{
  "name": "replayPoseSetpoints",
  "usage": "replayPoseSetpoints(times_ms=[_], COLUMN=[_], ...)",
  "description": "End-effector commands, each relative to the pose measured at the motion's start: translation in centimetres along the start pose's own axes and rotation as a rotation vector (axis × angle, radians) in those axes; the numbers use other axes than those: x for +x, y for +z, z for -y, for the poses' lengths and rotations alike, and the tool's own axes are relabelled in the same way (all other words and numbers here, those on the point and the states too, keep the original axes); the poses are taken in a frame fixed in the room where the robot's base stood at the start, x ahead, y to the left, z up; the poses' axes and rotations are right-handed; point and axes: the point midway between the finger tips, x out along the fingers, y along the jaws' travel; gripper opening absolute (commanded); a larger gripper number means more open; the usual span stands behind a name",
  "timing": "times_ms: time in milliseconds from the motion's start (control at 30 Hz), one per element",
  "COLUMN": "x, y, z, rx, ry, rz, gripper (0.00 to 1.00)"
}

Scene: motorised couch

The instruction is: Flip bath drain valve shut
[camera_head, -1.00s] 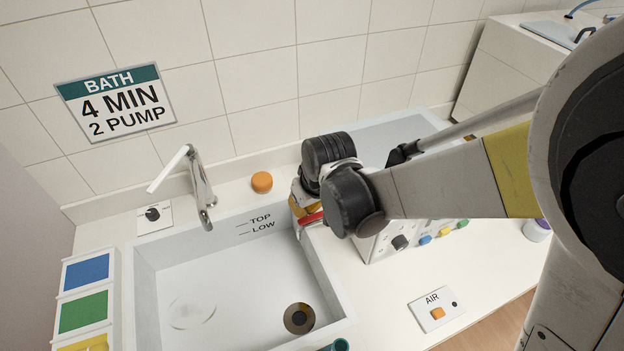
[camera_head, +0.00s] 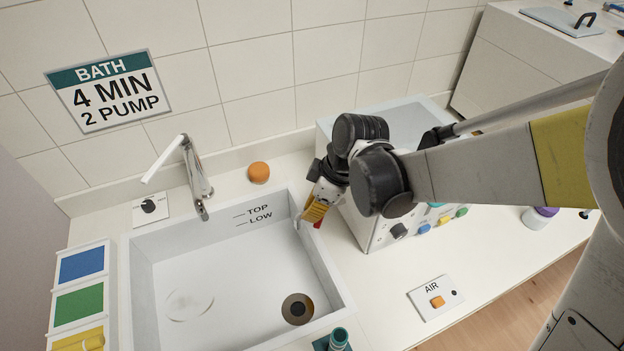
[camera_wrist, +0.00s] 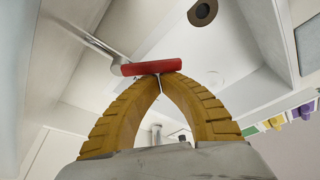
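The drain valve lever has a red handle (camera_wrist: 151,66) on a thin metal rod (camera_wrist: 82,39) in the wrist view. In the head view only a bit of red (camera_head: 318,224) shows below my gripper (camera_head: 315,212), at the basin's right rim. The yellow fingers of my gripper (camera_wrist: 159,76) come together at their tips, and the red handle lies across the tips. I cannot tell whether they touch it. The round drain (camera_head: 297,309) sits in the floor of the white basin (camera_head: 140,290) and also shows in the wrist view (camera_wrist: 203,11).
A faucet (camera_head: 196,180) and an orange knob (camera_head: 259,172) stand behind the basin. A control box (camera_head: 362,232) is close to the right of my gripper. An AIR switch plate (camera_head: 436,297) lies on the front counter. Coloured bins (camera_head: 80,300) stand left.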

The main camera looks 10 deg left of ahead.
Motion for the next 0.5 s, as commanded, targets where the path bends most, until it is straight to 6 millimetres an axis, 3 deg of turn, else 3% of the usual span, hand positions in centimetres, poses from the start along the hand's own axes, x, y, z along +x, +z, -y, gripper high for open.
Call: replayPoseSetpoints(times_ms=[500], x=[-0.7], y=[2.2], z=[0.7], rx=[-0.402], ry=[-0.140], rz=[0.001], gripper=[0.00])
